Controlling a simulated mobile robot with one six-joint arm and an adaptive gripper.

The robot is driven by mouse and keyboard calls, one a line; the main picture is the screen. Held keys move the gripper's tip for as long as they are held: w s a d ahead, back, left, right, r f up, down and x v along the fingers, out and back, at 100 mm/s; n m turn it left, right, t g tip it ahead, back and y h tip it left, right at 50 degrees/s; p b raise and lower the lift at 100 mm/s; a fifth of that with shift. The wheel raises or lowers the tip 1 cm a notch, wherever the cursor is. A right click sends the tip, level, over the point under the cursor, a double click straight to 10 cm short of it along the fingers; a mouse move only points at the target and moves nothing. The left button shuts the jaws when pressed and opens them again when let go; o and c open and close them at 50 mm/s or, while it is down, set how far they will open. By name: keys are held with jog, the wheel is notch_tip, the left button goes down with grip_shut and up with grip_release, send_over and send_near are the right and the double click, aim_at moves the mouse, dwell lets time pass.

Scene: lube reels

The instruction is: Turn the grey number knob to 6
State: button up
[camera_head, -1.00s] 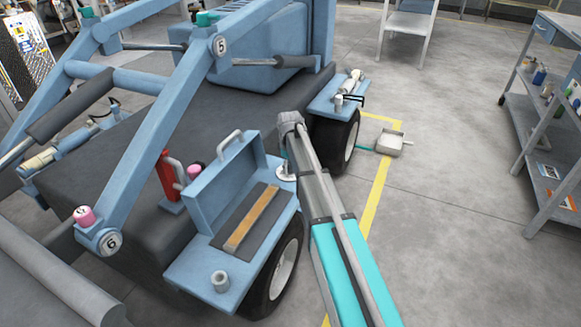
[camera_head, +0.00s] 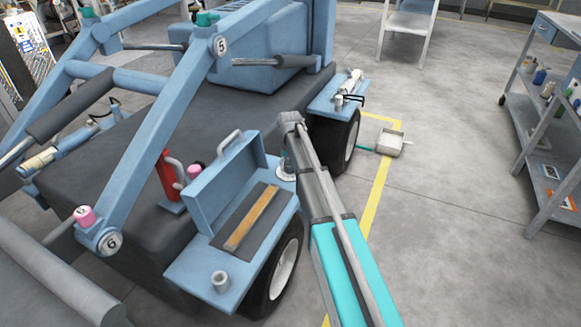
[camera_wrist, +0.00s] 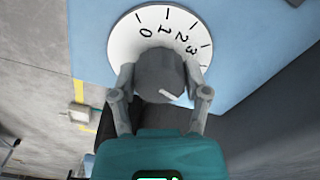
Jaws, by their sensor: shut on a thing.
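The grey number knob (camera_wrist: 158,70) is in the middle of the wrist view, in front of a round white dial (camera_wrist: 126,42). The figures 0, 1, 2 and 3 show along the dial's upper part; the rest is hidden by the knob and gripper. A short white mark is on the knob's near face, slanting toward the lower right. My gripper (camera_wrist: 161,82) is shut on the knob, with one finger on each side. In the head view a sliver of the dial (camera_head: 285,178) shows beside the blue side box; my arm hides the knob.
The dial sits on a blue panel (camera_wrist: 245,25) of the machine. A blue side box (camera_head: 218,180) with a handle and a black wheel (camera_head: 285,265) are close to my arm. Grey floor (camera_head: 450,220) is clear to the right, before a shelf cart (camera_head: 545,140).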

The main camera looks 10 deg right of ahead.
jog(key=m, duration=0.4)
jog(key=shift+s+m, duration=0.2)
jog(key=shift+m, duration=0.2)
jog(key=o, duration=1.1)
jog(key=shift+w, duration=0.1)
jog(key=shift+o, duration=0.2)
jog(key=shift+w, duration=0.1)
